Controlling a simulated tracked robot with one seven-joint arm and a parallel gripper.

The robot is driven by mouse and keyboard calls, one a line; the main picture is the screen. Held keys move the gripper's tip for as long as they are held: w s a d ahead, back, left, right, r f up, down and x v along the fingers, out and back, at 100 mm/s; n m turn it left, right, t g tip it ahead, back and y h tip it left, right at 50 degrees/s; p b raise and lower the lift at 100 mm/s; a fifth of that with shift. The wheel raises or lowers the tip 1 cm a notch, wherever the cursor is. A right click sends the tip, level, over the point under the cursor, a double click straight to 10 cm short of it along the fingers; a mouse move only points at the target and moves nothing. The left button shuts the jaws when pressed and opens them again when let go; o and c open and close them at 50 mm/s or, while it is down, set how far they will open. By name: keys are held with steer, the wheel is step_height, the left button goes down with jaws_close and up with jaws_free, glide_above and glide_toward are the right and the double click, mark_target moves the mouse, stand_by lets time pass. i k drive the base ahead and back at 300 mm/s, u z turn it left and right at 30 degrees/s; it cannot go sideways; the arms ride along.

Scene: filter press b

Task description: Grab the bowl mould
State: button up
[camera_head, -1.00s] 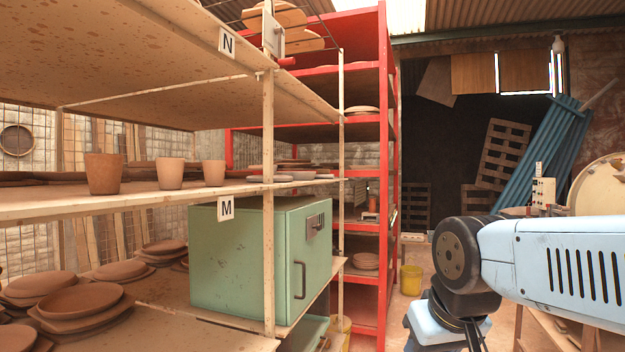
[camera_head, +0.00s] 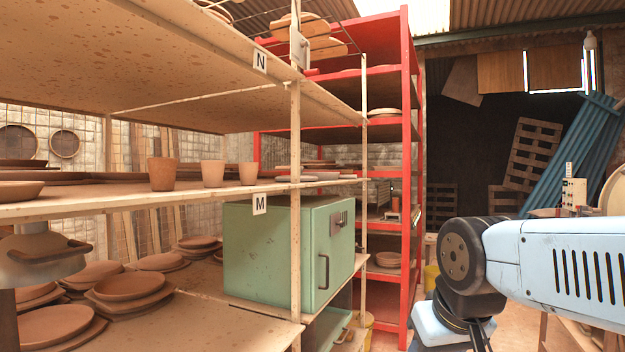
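I cannot pick out the bowl mould with certainty. Brown round dishes lie in stacks on the lower shelf, with a shallow dish (camera_head: 127,285) on top of one stack and another dish (camera_head: 55,325) nearer me. A shallow bowl (camera_head: 18,190) sits on the middle shelf at the left edge. My arm (camera_head: 555,265) reaches in from the right, well apart from the shelves. Its bent black joint shows, but my gripper is not in view.
A wooden rack (camera_head: 297,240) with labels N (camera_head: 260,60) and M (camera_head: 259,203) fills the left. It holds clay cups (camera_head: 213,173) and a green metal box (camera_head: 285,255). A grey handled object (camera_head: 45,255) stands far left. A red shelf (camera_head: 410,200) stands behind.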

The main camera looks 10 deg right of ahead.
mark_target(322, 176)
steer(key=z, duration=0.1)
steer(key=i, duration=1.35)
steer(key=z, duration=1.1)
steer(key=i, duration=1.9)
steer(key=u, duration=0.75)
steer(key=k, duration=0.5)
steer(key=u, duration=0.05)
